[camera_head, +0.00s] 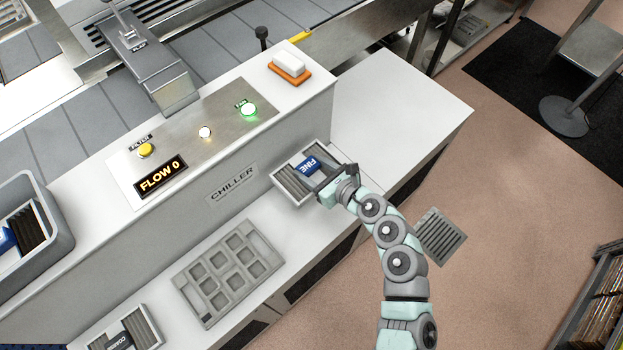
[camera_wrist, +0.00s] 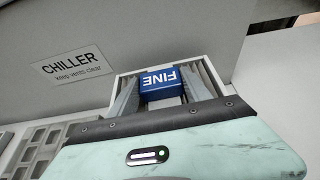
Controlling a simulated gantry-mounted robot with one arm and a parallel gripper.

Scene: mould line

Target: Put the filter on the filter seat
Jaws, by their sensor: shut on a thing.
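The filter marked FINE (camera_head: 291,184) has a white frame, grey pleats and a blue block on top. It is by the chiller wall, over the white ledge. My gripper (camera_head: 317,172) is shut on its blue block, with one finger on either side in the wrist view (camera_wrist: 161,84). I cannot tell whether the filter rests on the ledge or hangs just above it. No part is labelled as the filter seat. A grey slatted square (camera_head: 440,236) shows right of my arm; I cannot tell what it is.
A grey tray with square pockets (camera_head: 206,291) and a filter marked COARSE (camera_head: 146,325) lie on the ledge. A grey bin (camera_head: 67,232) at the left holds a dark pleated piece with a blue block. The chiller panel (camera_head: 197,140) stands behind. The white top at right (camera_head: 400,105) is clear.

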